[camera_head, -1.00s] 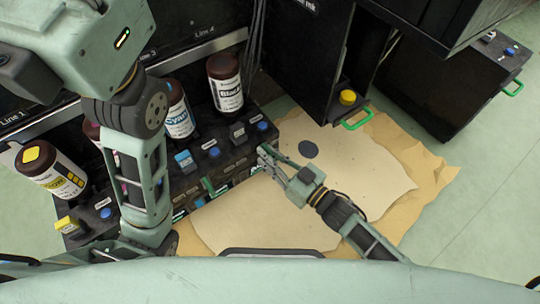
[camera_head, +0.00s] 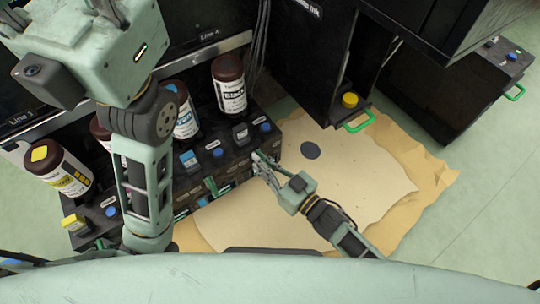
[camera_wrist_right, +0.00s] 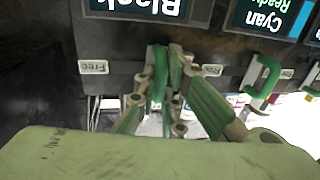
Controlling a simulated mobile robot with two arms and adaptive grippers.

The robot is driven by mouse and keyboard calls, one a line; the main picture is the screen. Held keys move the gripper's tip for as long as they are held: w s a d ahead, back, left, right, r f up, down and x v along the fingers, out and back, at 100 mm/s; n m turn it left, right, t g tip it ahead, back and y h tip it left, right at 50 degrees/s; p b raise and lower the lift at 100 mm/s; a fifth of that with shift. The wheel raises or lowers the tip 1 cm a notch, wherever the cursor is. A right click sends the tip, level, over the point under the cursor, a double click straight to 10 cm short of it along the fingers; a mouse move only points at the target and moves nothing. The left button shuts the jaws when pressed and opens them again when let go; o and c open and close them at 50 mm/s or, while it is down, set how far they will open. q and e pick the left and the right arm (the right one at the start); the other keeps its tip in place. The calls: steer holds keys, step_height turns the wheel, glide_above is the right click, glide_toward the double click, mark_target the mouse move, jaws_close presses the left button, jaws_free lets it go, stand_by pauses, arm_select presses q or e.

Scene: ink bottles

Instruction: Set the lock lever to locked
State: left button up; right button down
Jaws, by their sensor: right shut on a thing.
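A green lock lever (camera_wrist_right: 160,72) stands out from the dark front panel below the Black display (camera_wrist_right: 135,8) in the right wrist view. My right gripper (camera_wrist_right: 168,75) is shut on this lever, which is partly hidden by the fingers. A white label reading "Free" (camera_wrist_right: 93,67) is left of it, and a small label I cannot read clearly (camera_wrist_right: 211,70) is right of it. In the head view my right gripper (camera_head: 259,161) is at the right end of the ink station's front.
Another green lever (camera_wrist_right: 264,78) is below the Cyan display (camera_wrist_right: 268,18). Black (camera_head: 229,85), cyan (camera_head: 186,119) and yellow (camera_head: 60,170) bottles stand on the station. A brown paper sheet (camera_head: 370,180) covers the floor to the right.

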steer(key=c, duration=2.1)
jaws_free()
steer(key=shift+s+a, duration=0.2)
steer(key=v, duration=1.2)
